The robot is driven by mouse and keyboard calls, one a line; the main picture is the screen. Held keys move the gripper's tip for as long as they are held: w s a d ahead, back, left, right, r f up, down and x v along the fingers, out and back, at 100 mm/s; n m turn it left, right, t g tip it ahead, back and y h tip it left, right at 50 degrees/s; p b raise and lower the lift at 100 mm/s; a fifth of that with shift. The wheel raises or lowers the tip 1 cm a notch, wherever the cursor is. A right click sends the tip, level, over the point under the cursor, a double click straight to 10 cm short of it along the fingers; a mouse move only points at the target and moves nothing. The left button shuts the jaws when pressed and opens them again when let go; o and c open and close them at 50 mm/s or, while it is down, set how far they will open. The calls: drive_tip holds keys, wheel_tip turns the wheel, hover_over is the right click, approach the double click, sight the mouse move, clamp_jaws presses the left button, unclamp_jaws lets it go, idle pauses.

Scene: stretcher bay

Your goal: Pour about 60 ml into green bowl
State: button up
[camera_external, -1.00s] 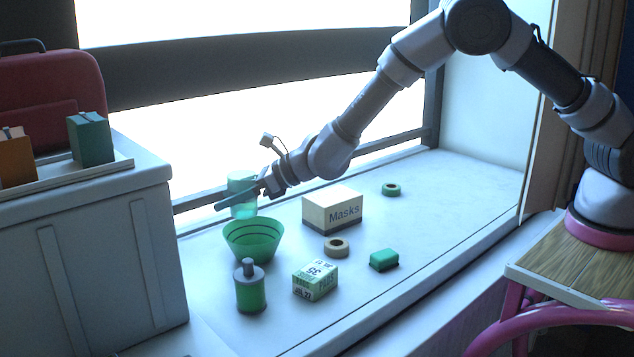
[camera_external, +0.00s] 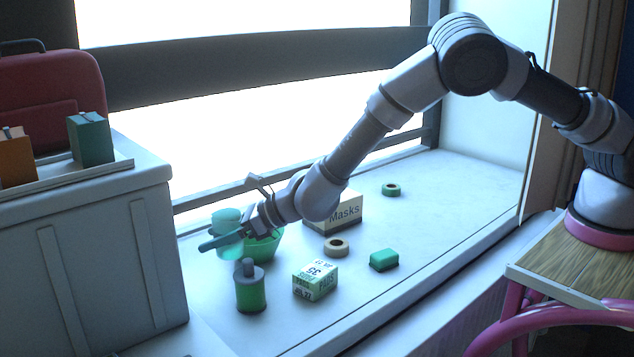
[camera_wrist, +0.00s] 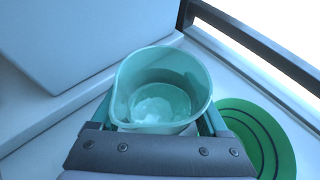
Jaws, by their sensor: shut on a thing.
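A translucent teal cup (camera_external: 228,217) with a pouring lip is held in my gripper (camera_external: 226,240), whose fingers lie along its two sides. In the wrist view the cup (camera_wrist: 160,90) stands between the fingers of my gripper (camera_wrist: 157,116), its mouth facing the camera. A pale, shiny patch shows at its bottom; I cannot tell how much liquid is there. The green bowl (camera_external: 268,248) is on the sill, partly hidden behind my gripper and the cup. In the wrist view the bowl (camera_wrist: 275,145) lies right of the cup, partly cut off. No stream shows.
A green bottle with a grey top (camera_external: 250,288) stands in front of the bowl. A green-white box (camera_external: 315,281), a tan tape roll (camera_external: 337,247), a green block (camera_external: 384,260) and the Masks box (camera_external: 346,212) are to the right. A grey cabinet (camera_external: 90,250) borders the left.

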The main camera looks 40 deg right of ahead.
drive_tip(key=shift+f, duration=1.1)
drive_tip(key=shift+w+d+f, duration=0.2)
drive_tip(key=shift+d+f, duration=0.15)
drive_tip(key=shift+f, duration=0.05)
drive_tip(key=shift+r+m+y, duration=0.15)
drive_tip(key=shift+m+y, duration=0.15)
drive_tip(key=shift+m, duration=0.1)
drive_tip(key=shift+w+d+f+m+y, duration=0.25)
drive_tip(key=shift+m+y, duration=0.05)
drive_tip(key=shift+w+d+r+m+g+y, duration=0.15)
drive_tip(key=shift+w+d+r+m+y, duration=0.25)
drive_tip(key=shift+r+m+y, duration=0.6)
drive_tip(key=shift+w+d+r+m+g+y, duration=0.2)
drive_tip(key=shift+d+r+m+y, duration=0.35)
drive_tip(key=shift+m, duration=0.7)
drive_tip(key=shift+w+d+r+m+g+y, duration=0.15)
drive_tip(key=shift+w+d+r+m+y, duration=0.15)
drive_tip(key=shift+r+m+y, duration=0.7)
drive_tip(key=shift+d+f+m+p, duration=0.1)
drive_tip(key=shift+m+p, duration=0.25)
drive_tip(key=shift+m, duration=0.2)
